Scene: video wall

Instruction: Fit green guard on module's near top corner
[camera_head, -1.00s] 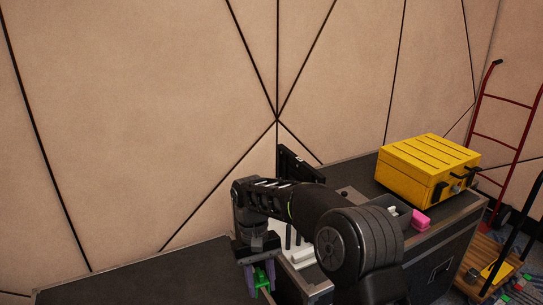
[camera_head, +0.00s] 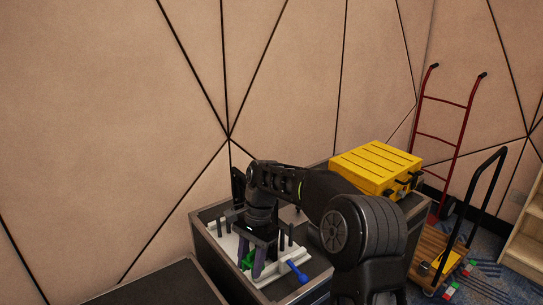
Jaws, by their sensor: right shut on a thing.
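The gripper is low over a white stand (camera_head: 226,241) with several black upright posts, on top of a dark case. I cannot tell whether the guard touches anything. A dark upright panel (camera_head: 237,187), possibly the module, stands behind and left of my right wrist. Its near top corner is not clear, and my arm hides part of the area. My left gripper is not in view.
A blue-handled tool (camera_head: 296,270) lies at the stand's right end. A yellow box (camera_head: 376,166) stands on the case to the right, behind my right arm. Another dark top (camera_head: 165,287) lies front left. A red hand truck (camera_head: 441,135) and a wooden-decked cart (camera_head: 430,252) stand at right.

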